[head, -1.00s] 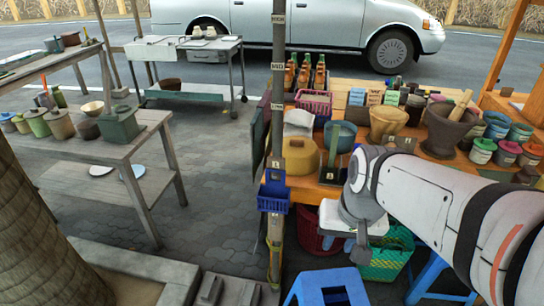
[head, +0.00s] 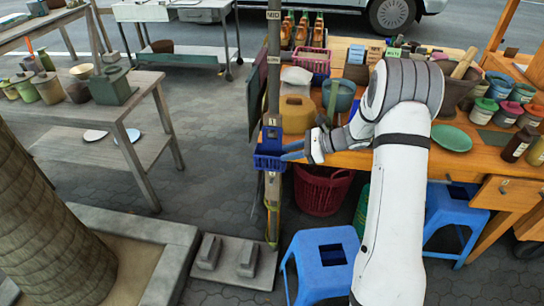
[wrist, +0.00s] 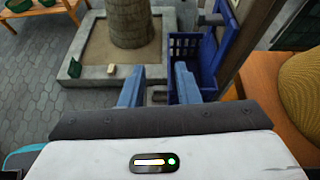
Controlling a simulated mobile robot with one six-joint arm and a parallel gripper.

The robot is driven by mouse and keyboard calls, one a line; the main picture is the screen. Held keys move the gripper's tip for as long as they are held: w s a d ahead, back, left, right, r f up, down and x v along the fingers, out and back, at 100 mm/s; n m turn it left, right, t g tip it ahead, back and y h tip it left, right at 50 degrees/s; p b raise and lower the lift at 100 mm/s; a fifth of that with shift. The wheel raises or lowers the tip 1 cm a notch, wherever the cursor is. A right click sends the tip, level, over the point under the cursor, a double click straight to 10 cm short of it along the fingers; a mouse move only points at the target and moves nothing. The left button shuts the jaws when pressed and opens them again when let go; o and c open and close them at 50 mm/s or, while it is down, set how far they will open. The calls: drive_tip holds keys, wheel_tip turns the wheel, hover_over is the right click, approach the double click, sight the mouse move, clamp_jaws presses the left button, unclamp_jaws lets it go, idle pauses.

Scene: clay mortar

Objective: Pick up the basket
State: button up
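A small blue basket (head: 269,163) hangs at the pole by the left end of the orange table in the head view. It also shows in the wrist view (wrist: 184,48), right of centre. My gripper (head: 294,151) is just right of this basket, at table height. In the wrist view my gripper (wrist: 158,84) has its two blue fingers apart with nothing between them. The right finger overlaps the basket's lower part in that view; I cannot tell whether they touch.
A pink basket (head: 312,62) stands on the table (head: 365,160), and a dark red basket (head: 322,190) is on the ground below. A yellow lidded pot (head: 296,112) is close to my gripper. Blue stools (head: 322,245) stand in front.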

sight(270, 157)
drive_tip(key=shift+m+y, duration=0.3)
drive_tip(key=shift+m, duration=0.2)
drive_tip(key=x, duration=0.2)
drive_tip(key=f+x, duration=0.1)
drive_tip(key=x, duration=0.2)
drive_tip(key=w+p+x, duration=0.1)
drive_tip(key=x, duration=0.2)
drive_tip(key=shift+w+d+f, duration=0.1)
drive_tip(key=shift+d+f, duration=0.1)
drive_tip(key=shift+d, duration=0.05)
drive_tip(key=shift+c, duration=0.3)
clamp_jaws()
